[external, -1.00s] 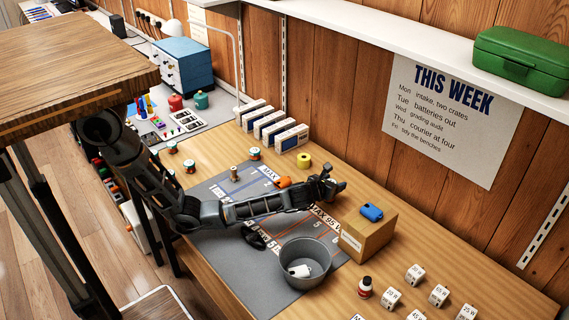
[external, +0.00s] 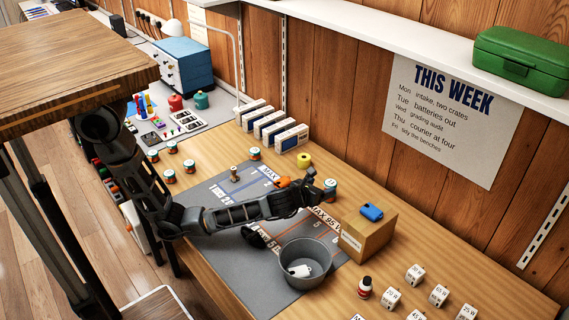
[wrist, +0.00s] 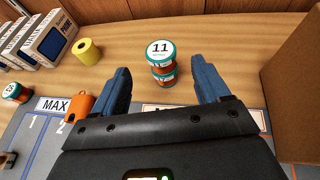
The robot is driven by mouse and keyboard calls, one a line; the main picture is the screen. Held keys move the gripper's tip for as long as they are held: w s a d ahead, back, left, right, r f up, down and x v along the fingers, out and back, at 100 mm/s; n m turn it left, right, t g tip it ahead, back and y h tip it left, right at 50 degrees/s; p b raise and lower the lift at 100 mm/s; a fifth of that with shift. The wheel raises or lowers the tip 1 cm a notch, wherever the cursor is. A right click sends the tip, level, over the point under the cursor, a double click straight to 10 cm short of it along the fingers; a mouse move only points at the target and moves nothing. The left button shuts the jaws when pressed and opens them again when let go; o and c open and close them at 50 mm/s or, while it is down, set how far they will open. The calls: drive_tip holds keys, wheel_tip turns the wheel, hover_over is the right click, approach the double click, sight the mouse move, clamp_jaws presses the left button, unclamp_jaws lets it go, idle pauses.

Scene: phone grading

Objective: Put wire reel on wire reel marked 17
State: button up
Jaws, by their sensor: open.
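A wire reel with a white top marked 11 (wrist: 160,49) sits on top of a second reel (wrist: 162,80) in the wrist view. Both have teal rims and orange-brown windings. The lower reel's top is covered, so I cannot read its number. The stack stands upright on the bench and also shows in the external view (external: 330,187). My gripper (wrist: 160,68) is open, its blue-grey fingers spread to the left and right of the view, with the stack beyond them and apart from them. In the external view my gripper (external: 311,191) is just left of the stack.
Several other reels (external: 254,153) stand along the bench's left part. A cardboard box (external: 368,236) with a blue item on top and a grey bucket (external: 305,263) stand on the right.

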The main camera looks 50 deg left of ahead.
drive_tip(key=shift+v, duration=1.1)
